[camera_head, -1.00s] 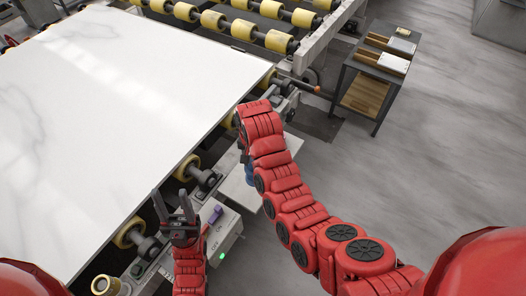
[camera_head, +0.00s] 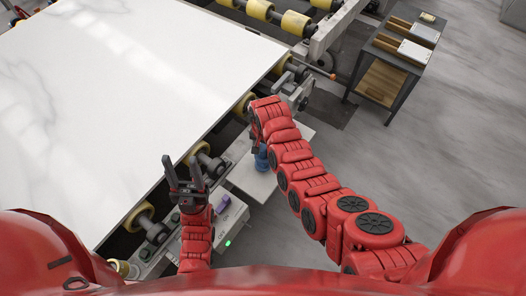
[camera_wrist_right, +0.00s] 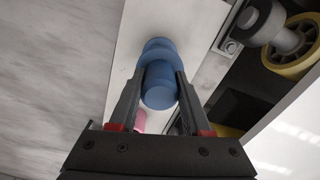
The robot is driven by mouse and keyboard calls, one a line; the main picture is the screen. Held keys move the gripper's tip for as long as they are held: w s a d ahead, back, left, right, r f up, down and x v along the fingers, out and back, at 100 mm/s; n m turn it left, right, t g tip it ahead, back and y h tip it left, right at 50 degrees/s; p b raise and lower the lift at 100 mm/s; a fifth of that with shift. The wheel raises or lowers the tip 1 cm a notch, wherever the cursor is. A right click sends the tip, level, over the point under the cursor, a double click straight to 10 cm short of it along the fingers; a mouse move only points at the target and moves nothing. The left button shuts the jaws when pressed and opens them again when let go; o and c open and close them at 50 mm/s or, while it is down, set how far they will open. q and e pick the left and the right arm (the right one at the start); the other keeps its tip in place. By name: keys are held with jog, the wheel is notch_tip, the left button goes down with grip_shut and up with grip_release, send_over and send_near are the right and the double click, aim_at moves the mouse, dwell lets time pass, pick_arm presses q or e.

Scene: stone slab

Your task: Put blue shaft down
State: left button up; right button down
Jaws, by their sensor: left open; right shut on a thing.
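The blue shaft (camera_head: 262,162) shows below the end of my right arm, over or on a small pale plate (camera_head: 251,182) beside the roller frame. In the right wrist view the shaft (camera_wrist_right: 160,92) is between the fingers of my right gripper (camera_wrist_right: 161,76), which is shut on it. I cannot tell whether its lower end touches the plate. In the head view the right fingers are mostly hidden by my arm. My left gripper (camera_head: 182,165) is open and empty, above the roller frame near the slab's edge.
A large white stone slab (camera_head: 120,90) lies on yellow rollers at the left. A control box (camera_head: 228,222) with a green light is near my left gripper. A pink thing (camera_wrist_right: 140,121) is partly hidden in the wrist view. A dark cart (camera_head: 385,80) stands back right; the floor right is clear.

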jog(key=shift+f, duration=1.15)
jog(key=shift+f, duration=0.2)
jog(key=shift+c, duration=1.8)
grip_release()
jog(key=shift+r, duration=0.3)
